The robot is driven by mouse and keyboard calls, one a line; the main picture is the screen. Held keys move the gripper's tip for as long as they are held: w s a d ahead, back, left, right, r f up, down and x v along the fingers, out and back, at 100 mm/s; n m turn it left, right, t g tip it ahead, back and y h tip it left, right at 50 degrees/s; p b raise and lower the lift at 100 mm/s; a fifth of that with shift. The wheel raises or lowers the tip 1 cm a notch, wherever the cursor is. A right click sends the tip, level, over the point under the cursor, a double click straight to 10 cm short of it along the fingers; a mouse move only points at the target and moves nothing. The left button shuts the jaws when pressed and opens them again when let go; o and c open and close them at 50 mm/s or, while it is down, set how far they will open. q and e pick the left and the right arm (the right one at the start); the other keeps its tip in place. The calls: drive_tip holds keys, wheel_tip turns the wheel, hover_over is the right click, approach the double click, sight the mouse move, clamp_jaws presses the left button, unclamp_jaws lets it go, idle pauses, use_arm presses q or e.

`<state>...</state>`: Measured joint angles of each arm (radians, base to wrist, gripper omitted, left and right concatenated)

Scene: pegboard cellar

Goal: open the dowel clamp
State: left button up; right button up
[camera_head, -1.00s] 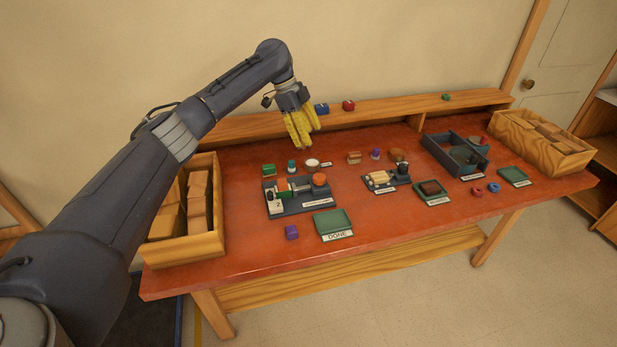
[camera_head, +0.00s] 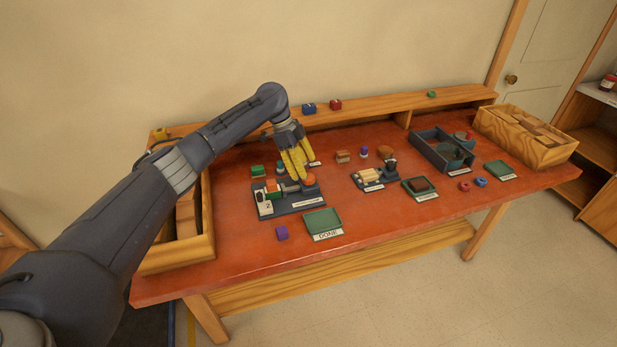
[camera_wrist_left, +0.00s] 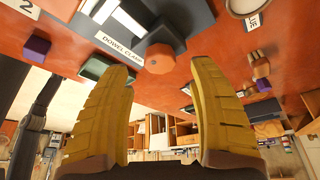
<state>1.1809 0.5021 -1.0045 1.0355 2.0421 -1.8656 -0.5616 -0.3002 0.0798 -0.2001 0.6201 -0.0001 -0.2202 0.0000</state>
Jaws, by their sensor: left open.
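The dowel clamp has a dark grey base (camera_head: 290,207) at the left-middle of the red table. The fingers partly cover the clamp's back edge. I cannot tell whether they touch the knob. My right gripper is out of view.
A green DONE tray (camera_head: 322,221) and a purple cube (camera_head: 281,233) lie in front of the clamp. A second small fixture (camera_head: 370,175) stands to its right. A wooden crate (camera_head: 205,240) borders the table's left end; a back shelf (camera_head: 370,115) runs behind.

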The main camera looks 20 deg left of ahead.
sight(308, 177)
use_arm(q)
drive_tip(key=shift+x, duration=2.25)
drive_tip(key=c, duration=1.3)
